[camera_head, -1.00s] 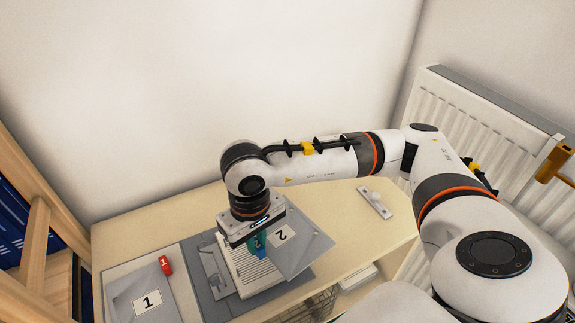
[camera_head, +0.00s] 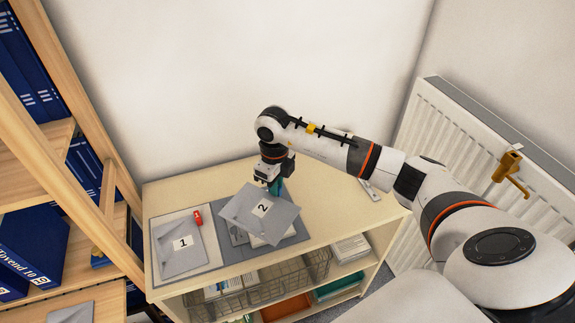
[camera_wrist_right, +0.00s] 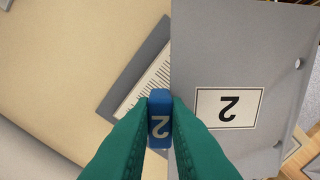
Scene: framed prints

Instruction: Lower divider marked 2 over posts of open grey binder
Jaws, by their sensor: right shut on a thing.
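The divider marked 2 (camera_head: 285,222) is a grey sheet with a white label and a blue tab (camera_wrist_right: 160,118). My right gripper (camera_head: 275,187), with green fingers, is shut on the blue tab. The divider hangs tilted above the open grey binder (camera_head: 210,211), covering much of it in the head view. Part of a metal mechanism (camera_head: 238,236) and the edge of the white paper stack show below it; the posts cannot be made out. In the right wrist view the divider's punched holes are at the right, away from the tab. My left gripper is not in view.
A grey divider marked 1 (camera_head: 172,254) with a red tab (camera_head: 198,217) lies on a pale mat left of the binder. The wooden cabinet top (camera_head: 165,190) is clear behind. A shelf with blue binders (camera_head: 35,250) stands left, a radiator (camera_head: 470,150) right.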

